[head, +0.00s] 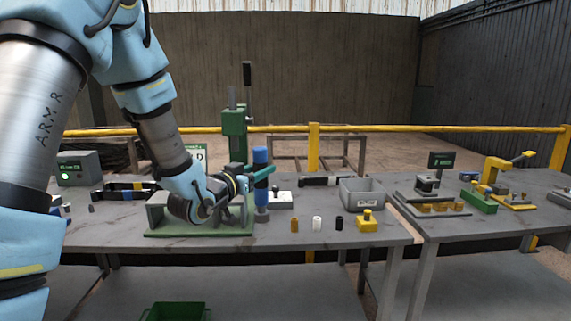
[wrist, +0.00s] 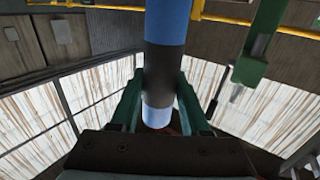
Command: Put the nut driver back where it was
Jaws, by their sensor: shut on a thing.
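The nut driver (head: 260,155) is an upright cylinder with blue and dark bands, near the middle of the front table. My gripper (head: 262,171) reaches it from the left, and its teal fingers are shut around the dark band. In the wrist view the nut driver (wrist: 168,22) stands between the two fingers (wrist: 158,105), with blue above and below the dark band. Below its lower blue part a small dark piece (head: 262,215) shows at table level. I cannot tell whether that is part of the nut driver or a holder.
A green press (head: 234,122) stands just behind my gripper, and a grey fixture on a green base (head: 190,233) lies under my wrist. A white block (head: 281,201), small coloured pegs (head: 317,224), a yellow block (head: 367,222) and a grey bin (head: 362,196) are to the right.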

